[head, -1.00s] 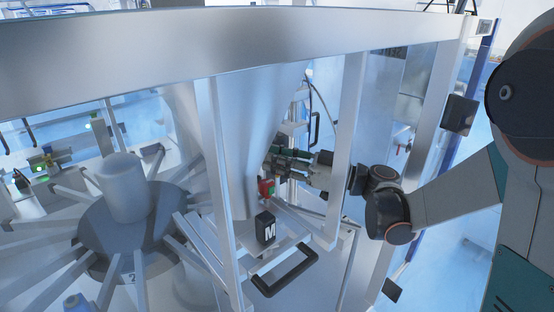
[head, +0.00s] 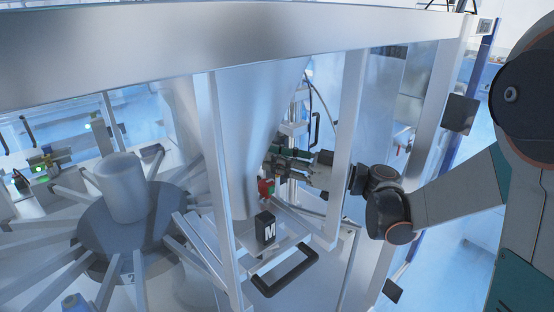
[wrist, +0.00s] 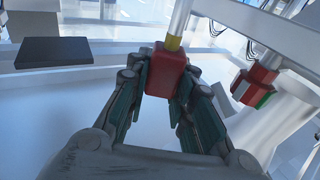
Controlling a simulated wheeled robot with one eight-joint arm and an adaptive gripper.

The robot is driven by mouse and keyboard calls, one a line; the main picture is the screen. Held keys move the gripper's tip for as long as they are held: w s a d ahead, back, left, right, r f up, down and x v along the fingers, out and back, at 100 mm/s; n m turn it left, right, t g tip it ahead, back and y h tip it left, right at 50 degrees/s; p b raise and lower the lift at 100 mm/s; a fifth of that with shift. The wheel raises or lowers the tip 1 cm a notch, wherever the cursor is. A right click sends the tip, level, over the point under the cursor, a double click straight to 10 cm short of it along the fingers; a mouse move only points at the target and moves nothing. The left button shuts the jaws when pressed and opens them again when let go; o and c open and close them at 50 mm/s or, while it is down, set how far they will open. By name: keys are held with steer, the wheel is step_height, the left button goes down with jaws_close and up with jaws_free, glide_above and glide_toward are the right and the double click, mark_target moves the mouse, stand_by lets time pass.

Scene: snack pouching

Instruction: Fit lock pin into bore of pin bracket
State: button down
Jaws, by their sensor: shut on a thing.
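My gripper (wrist: 165,70) is shut on a red block with a yellow collar, which I take to be the lock pin (wrist: 168,72). A bright metal rod rises from the collar in the wrist view; I cannot tell whether it is the pin's shaft or a post behind. A red, white and green part (wrist: 255,85), possibly the pin bracket, sits to the right, apart from the fingers. Its bore cannot be made out. In the head view my gripper (head: 285,163) reaches in behind the frame post, above a small red part (head: 265,187). The pin's tip is not clear.
A tall metal hopper (head: 255,120) stands left of my gripper. A black handle (head: 284,272) and a block marked M (head: 265,228) are below it. Frame posts (head: 347,140) stand close to my wrist. A dark flat plate (wrist: 52,51) lies left in the wrist view.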

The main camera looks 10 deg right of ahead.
mark_target(277, 175)
steer(key=shift+f+b, duration=2)
steer(key=shift+f, duration=0.4)
steer(key=shift+r, duration=0.1)
steer(key=shift+r+p, duration=1.4)
steer(key=shift+r, duration=0.65)
steer(key=shift+f+b, duration=2)
steer(key=shift+f, duration=0.1)
stand_by(0.9)
steer(key=c, duration=1.3)
jaws_free()
steer(key=shift+r, duration=0.1)
